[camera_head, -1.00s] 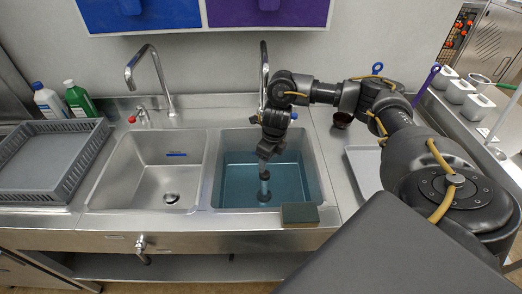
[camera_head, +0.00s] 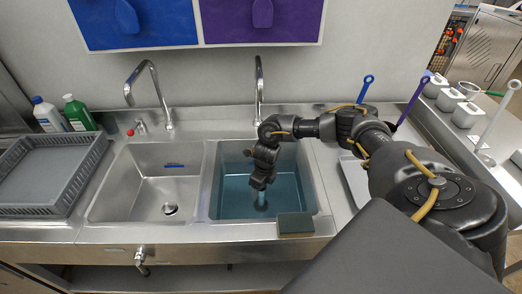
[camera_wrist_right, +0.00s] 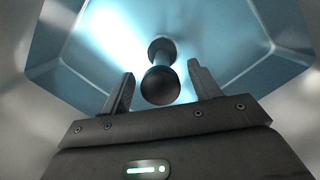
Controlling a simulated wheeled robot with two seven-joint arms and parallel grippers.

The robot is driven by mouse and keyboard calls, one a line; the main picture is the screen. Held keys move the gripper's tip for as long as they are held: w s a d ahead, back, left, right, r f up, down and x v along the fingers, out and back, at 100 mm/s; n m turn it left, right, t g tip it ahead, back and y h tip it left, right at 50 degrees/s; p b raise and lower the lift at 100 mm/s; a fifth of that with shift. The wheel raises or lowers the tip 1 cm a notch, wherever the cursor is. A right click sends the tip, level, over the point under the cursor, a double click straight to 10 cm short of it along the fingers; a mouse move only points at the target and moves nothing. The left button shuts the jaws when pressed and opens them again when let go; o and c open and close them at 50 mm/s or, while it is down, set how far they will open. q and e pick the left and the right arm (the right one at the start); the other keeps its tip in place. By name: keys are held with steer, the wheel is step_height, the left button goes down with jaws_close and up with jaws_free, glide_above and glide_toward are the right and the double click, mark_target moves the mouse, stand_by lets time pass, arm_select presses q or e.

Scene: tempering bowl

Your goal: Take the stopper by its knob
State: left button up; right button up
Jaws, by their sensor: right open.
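The stopper (camera_head: 261,204) stands upright in the right basin (camera_head: 232,202), which holds bluish water. In the right wrist view its dark round knob (camera_wrist_right: 160,86) is nearest, with a narrower stem and a wider end behind it. My right gripper (camera_head: 261,184) points down into the basin over the stopper. In the right wrist view my right gripper (camera_wrist_right: 161,72) is open, with the knob between its two fingers and a gap on each side. The fingers do not touch it. My left gripper is not in view.
A green-brown sponge (camera_head: 296,224) lies on the basin's front rim. The left basin (camera_head: 125,195) holds only a small blue item (camera_head: 174,165). The faucet (camera_head: 259,85) rises behind the right basin. A grey rack (camera_head: 45,170) is at the left.

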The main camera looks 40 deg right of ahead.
steer(key=shift+f, duration=0.5)
jaws_close()
steer(key=shift+r, duration=0.1)
